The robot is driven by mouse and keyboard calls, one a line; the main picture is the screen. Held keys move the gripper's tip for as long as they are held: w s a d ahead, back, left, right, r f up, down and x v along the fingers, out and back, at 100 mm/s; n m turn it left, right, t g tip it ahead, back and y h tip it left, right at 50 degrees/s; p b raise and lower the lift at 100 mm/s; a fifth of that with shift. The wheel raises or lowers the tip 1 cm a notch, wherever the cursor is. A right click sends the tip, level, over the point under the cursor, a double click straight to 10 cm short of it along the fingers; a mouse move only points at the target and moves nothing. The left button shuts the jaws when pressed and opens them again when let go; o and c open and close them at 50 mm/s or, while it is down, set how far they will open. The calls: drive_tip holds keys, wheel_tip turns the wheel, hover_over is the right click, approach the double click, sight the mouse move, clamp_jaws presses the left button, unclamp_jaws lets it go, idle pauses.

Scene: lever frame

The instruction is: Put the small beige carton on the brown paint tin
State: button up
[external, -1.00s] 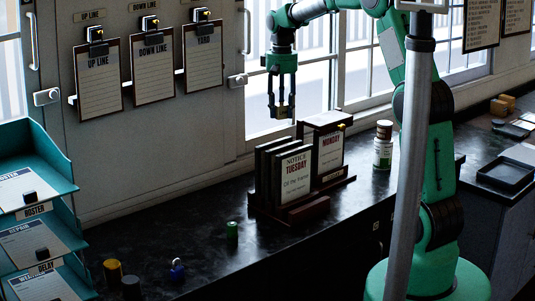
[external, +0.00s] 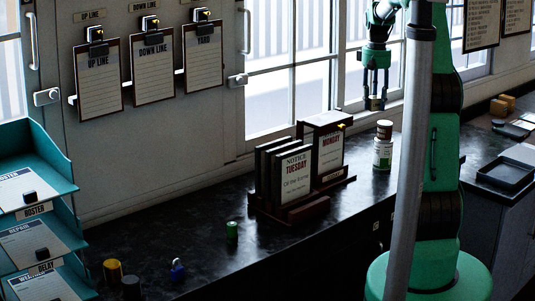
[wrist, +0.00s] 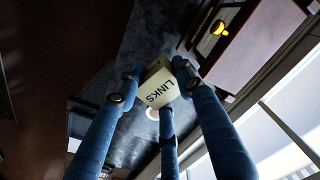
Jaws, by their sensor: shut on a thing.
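My gripper (external: 376,98) is shut on the small beige carton (wrist: 157,88), which reads "LINKS" in the wrist view. Three blue fingers surround it. In the external view the carton is a small tan patch (external: 376,104) between the fingertips, in the air. The brown paint tin (external: 384,130) stands on top of a white and green tin (external: 382,155) on the dark counter. The carton is above the tin and slightly left of it in the external view, apart from it. In the wrist view a pale round top (wrist: 152,113) shows partly behind the carton and a finger.
A wooden rack (external: 300,208) with upright notice boards stands left of the tins. A green object (external: 232,231), a blue padlock (external: 177,269) and a yellow object (external: 112,270) are on the left counter. Windows are behind; a grey pole (external: 408,170) crosses the foreground.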

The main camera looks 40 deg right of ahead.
drive_tip(key=s+d+f, duration=0.4)
drive_tip(key=d+f, duration=0.1)
drive_tip(key=shift+s, duration=0.35)
drive_tip(key=shift+d, duration=0.1)
drive_tip(key=p, duration=0.3)
hover_over(385, 123)
drive_tip(key=shift+w+d+f, duration=0.15)
drive_tip(key=shift+f, duration=0.55)
idle(0.4)
drive_tip(key=shift+f, duration=1.75)
drive_tip(key=shift+f, duration=0.15)
